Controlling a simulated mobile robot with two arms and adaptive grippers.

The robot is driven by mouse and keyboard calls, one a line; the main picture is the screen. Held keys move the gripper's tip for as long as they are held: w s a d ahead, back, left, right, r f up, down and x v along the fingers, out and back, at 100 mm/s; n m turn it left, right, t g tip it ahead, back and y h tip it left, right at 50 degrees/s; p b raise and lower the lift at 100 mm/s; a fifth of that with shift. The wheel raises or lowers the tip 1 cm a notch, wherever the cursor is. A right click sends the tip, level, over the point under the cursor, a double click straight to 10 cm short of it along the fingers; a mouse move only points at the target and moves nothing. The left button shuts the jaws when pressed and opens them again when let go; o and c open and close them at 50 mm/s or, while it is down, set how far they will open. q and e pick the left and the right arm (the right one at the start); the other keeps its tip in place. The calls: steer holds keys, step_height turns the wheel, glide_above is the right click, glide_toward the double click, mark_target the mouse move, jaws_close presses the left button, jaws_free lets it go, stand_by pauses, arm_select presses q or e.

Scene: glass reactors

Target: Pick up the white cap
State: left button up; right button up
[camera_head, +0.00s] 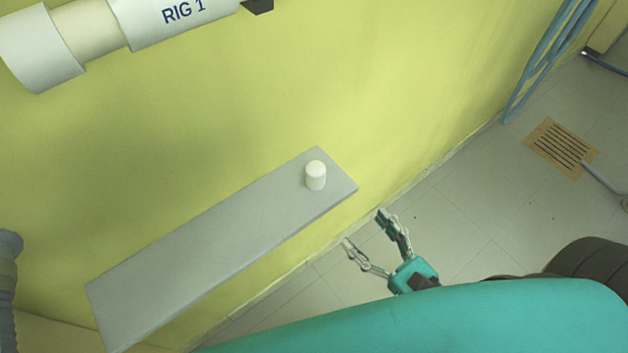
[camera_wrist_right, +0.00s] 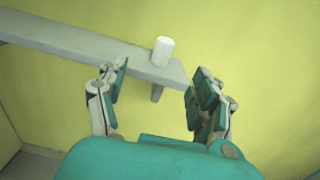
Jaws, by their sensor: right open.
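The white cap (camera_head: 315,175) stands upright near the right end of a grey wall shelf (camera_head: 200,245) in the head view. It also shows in the right wrist view as a white cylinder (camera_wrist_right: 163,50) near the shelf's end, beyond and between the two fingers. My right gripper (camera_head: 367,228) is open and empty, in front of the shelf and apart from the cap. Its spread fingers also show in the right wrist view (camera_wrist_right: 158,85). My left gripper is not in view.
A white pipe marked RIG 1 (camera_head: 190,12) runs along the yellow-green wall at the upper left. Blue rails (camera_head: 545,60) stand at the upper right. A floor grate (camera_head: 560,148) lies at the right. Apart from the cap, the shelf top is bare.

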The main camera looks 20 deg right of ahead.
steer(key=p, duration=0.2)
glide_toward(322, 178)
steer(key=x, duration=0.2)
steer(key=p+x, duration=0.1)
steer(key=x, duration=0.3)
steer(key=shift+a+r, duration=0.35)
steer(key=shift+w+a+f+p, duration=0.15)
steer(key=shift+w+p, duration=0.15)
steer(key=shift+w, duration=0.1)
steer(key=x, duration=0.1)
steer(key=p+x, duration=0.1)
steer(key=x, duration=0.2)
steer(key=shift+w+d+f, duration=0.15)
steer(key=shift+w+d, duration=0.1)
steer(key=shift+d, duration=0.1)
steer(key=shift+w+a+f, duration=0.1)
steer(key=shift+w+a, duration=0.1)
steer(key=shift+w, duration=0.2)
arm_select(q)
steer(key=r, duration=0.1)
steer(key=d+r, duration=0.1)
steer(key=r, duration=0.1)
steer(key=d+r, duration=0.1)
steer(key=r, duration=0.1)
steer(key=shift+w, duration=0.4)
arm_select(e)
steer(key=shift+c, duration=1.1)
steer(key=c, duration=1.1)
